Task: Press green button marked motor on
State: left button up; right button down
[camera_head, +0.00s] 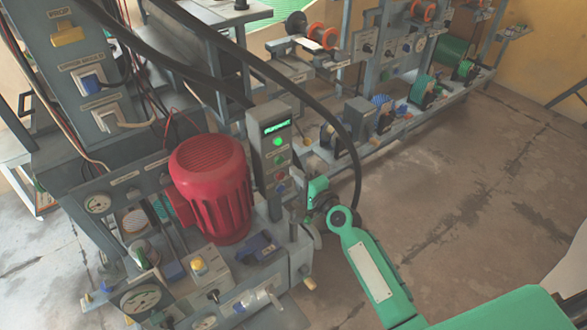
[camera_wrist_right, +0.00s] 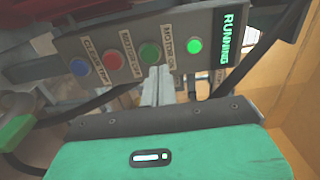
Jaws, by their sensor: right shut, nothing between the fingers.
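The green motor-on button (camera_wrist_right: 150,53) sits on a grey control panel (camera_wrist_right: 110,62), beside a label reading "MOTOR ON". In the head view the panel (camera_head: 259,165) stands right of the red motor, and the green button (camera_head: 280,160) shows small on it. My right gripper (camera_wrist_right: 156,72) is shut and empty. Its fingertips are right at the lower edge of the green button in the wrist view; I cannot tell whether they touch it. The lit display (camera_wrist_right: 230,40) reads "RUNNING", and the green lamp (camera_wrist_right: 194,46) beside the button glows. My left gripper is not in view.
A red button (camera_wrist_right: 112,61) and a blue button (camera_wrist_right: 80,67) sit on the same panel. A red motor (camera_head: 212,190) stands close left of the panel in the head view. A black hose (camera_head: 335,120) arches beside it. Open floor (camera_head: 450,190) lies to the right.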

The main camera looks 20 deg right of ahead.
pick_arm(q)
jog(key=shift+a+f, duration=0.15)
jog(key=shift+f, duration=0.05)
pick_arm(e)
jog(key=v, duration=0.8)
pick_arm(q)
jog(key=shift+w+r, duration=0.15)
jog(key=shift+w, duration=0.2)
